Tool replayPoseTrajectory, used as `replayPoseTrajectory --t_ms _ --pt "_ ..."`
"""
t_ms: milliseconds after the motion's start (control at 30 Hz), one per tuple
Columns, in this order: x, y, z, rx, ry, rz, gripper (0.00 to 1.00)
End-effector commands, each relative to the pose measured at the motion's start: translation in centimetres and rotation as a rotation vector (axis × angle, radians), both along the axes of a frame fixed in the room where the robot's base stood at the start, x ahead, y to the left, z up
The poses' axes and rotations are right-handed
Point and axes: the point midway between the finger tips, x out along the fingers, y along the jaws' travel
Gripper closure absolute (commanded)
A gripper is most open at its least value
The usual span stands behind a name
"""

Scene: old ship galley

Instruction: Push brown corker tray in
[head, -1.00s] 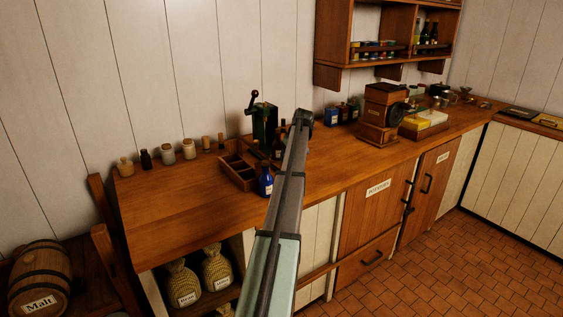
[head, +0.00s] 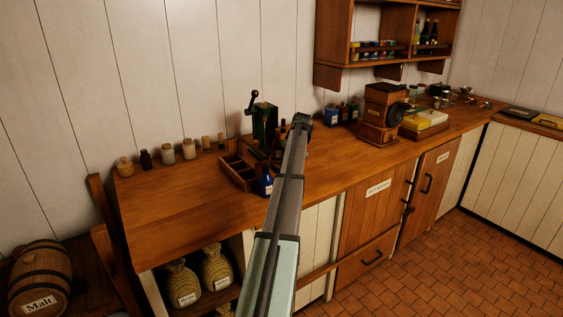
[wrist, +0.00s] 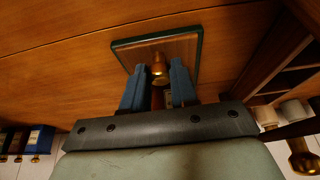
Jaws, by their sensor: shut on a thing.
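Behind this piece is a square brown wooden plate with a dark green edge (wrist: 188,45). I cannot tell whether the piece joins the plate or which part is the corker tray.
A compartmented wooden box (head: 237,174) stands left of my gripper, with a blue bottle (head: 266,183) at its right end. Several jars (head: 168,152) line the wall. A wooden grinder (head: 381,115) stands to the right. The counter's left front is clear.

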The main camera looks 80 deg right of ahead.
Motion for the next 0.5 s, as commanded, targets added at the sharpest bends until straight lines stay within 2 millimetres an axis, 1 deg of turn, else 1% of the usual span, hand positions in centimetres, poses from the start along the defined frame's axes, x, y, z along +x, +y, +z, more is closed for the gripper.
replayPoseTrajectory --t_ms 33,67,100,267,500 --pt "0.0 0.0 0.0 0.0 0.0 0.0 0.94" --pt "0.0 0.0 0.0 0.0 0.0 0.0 0.96" --pt "0.0 0.0 0.0 0.0 0.0 0.0 0.97" --pt "0.2 -0.2 0.0 0.0 0.0 0.0 0.97" --pt "1.0 -1.1 0.0 0.0 0.0 0.0 0.97"
